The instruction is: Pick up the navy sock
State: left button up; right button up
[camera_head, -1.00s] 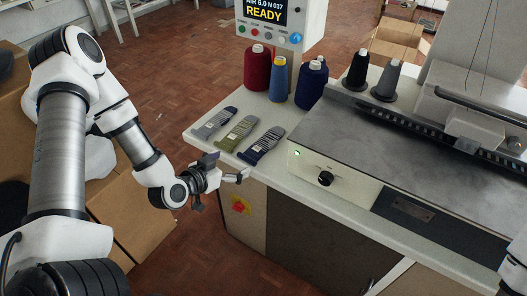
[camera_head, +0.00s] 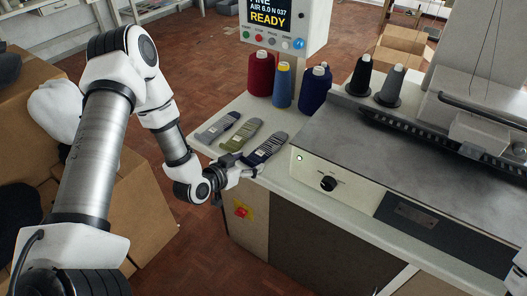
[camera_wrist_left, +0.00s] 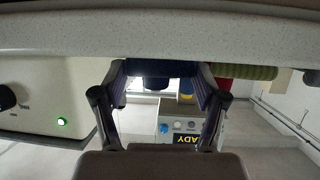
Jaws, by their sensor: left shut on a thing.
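The navy sock (camera_head: 266,148) with a pale label lies at the table's edge, the rightmost of three socks in the head view. My left gripper (camera_head: 247,172) is at its near end, level with the tabletop. In the left wrist view, which is upside down, the fingers (camera_wrist_left: 160,82) stand on both sides of the dark sock (camera_wrist_left: 158,68) and are shut on it. The sock looks flat; I cannot tell if it is off the table. My right gripper is not in view.
An olive sock (camera_head: 241,135) and a grey sock (camera_head: 217,127) lie just left. Red (camera_head: 261,75), blue (camera_head: 283,84) and navy (camera_head: 315,90) thread cones stand behind. The machine (camera_head: 350,170) is close on the right. A red button (camera_head: 241,212) is below the table edge.

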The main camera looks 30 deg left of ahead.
pick_arm(q)
jog(key=shift+r, duration=0.55)
notch_tip(320, 180, up, 2)
jog(key=shift+r, duration=0.15)
jog(key=s+a+r+p, duration=0.1)
jog(key=s+p, duration=0.5)
jog(key=s, duration=1)
jog(key=shift+a+r, duration=0.2)
jog(key=shift+a, duration=0.05)
